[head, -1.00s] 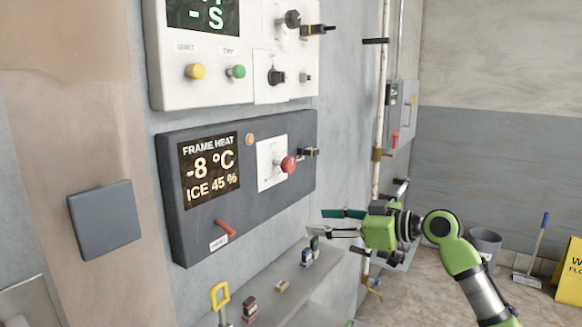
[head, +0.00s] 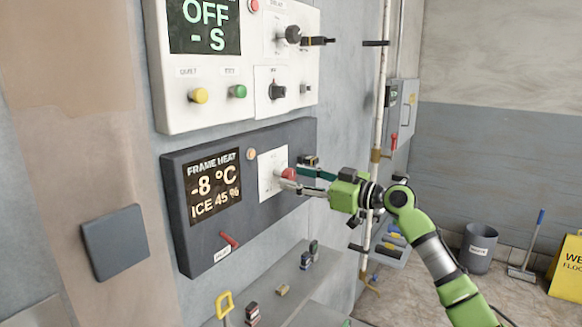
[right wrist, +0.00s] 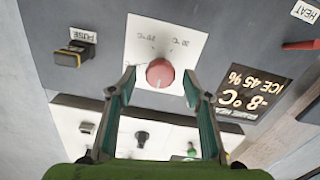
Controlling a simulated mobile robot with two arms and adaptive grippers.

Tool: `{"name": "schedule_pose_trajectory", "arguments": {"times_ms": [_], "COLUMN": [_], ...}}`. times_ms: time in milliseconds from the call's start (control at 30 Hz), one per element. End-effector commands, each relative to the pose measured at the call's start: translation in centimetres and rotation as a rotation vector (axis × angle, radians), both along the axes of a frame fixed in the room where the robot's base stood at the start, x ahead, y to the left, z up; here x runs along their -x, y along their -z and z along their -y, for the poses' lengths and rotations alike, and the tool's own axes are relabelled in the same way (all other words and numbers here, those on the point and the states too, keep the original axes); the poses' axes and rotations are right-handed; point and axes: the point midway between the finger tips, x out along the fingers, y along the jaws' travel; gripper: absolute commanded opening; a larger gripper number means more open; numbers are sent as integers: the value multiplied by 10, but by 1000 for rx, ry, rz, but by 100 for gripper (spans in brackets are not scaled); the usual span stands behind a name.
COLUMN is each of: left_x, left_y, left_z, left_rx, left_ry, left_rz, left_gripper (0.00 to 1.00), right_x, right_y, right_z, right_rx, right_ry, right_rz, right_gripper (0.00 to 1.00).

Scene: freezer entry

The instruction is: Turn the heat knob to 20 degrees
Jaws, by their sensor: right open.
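The heat knob is a round red knob (right wrist: 160,72) on a white dial plate (right wrist: 190,38) in the right wrist view, which shows the panel upside down. In the head view the red knob (head: 288,174) is partly covered by my gripper. The dark frame heat panel (head: 270,218) has a display (head: 213,189) reading -8 °C and ice 45 %. My right gripper (right wrist: 160,82) is open, with one finger on each side of the knob and a visible gap on both sides. It also shows in the head view (head: 298,180). My left gripper is not in view.
A red switch (head: 229,240) labelled heat sits low on the panel, and a black fuse part (right wrist: 82,50) sits beside the dial. A white panel (head: 215,112) with buttons and knobs is above. A shelf (head: 275,300) with small items is below.

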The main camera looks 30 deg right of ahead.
Motion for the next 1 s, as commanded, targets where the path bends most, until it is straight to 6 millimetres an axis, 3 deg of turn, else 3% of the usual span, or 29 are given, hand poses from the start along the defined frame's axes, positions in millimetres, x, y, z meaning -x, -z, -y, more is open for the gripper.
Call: {"name": "schedule_pose_trajectory", "arguments": {"times_ms": [200, 533, 700, 1000], "left_x": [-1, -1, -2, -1], "left_y": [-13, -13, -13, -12], "left_z": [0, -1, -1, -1], "left_rx": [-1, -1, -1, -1], "left_ry": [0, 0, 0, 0], "left_rz": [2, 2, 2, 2], "left_gripper": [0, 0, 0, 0], "right_x": [-19, -22, -22, -21], "right_y": [-1, 1, 1, 1], "right_z": [-8, -9, -9, -9], "right_rx": [-1, 1, 0, -17], "right_ry": [0, 0, 0, 0], "right_rz": [0, -1, -1, -8], "right_gripper": [45, 45, 6, 7]}}
